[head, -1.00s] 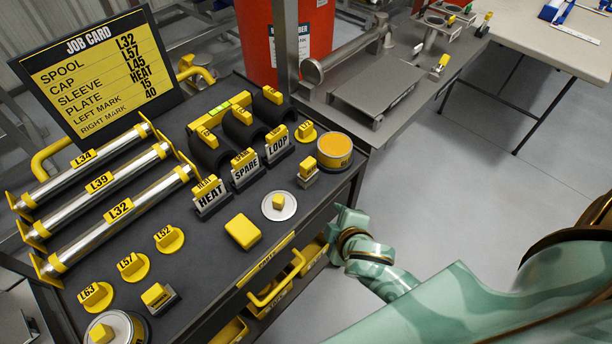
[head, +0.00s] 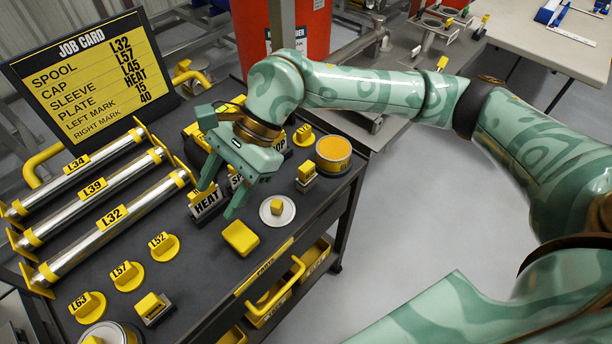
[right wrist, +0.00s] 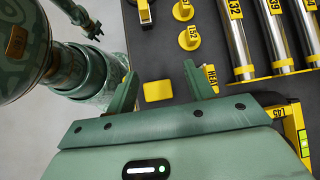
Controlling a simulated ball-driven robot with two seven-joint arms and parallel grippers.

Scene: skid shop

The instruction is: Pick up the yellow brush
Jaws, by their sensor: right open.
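A yellow-topped piece on a grey base (head: 153,308) stands near the cart's front edge, and a similar one (head: 306,172) stands by the yellow can. My right gripper (head: 217,200) is open and empty above the HEAT and SPARE plates, pointing down. In the right wrist view, the block lies just beyond its fingertips (right wrist: 160,73). My left gripper (right wrist: 90,28) appears small; its jaw state is unclear.
Steel tubes (head: 115,217) with yellow ends lie at left beneath the job card (head: 88,72). Yellow caps (head: 127,276), a round lid (head: 277,210) and an open yellow can (head: 333,152) are on the cart. The HEAT plate (head: 205,203) stands close below the gripper.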

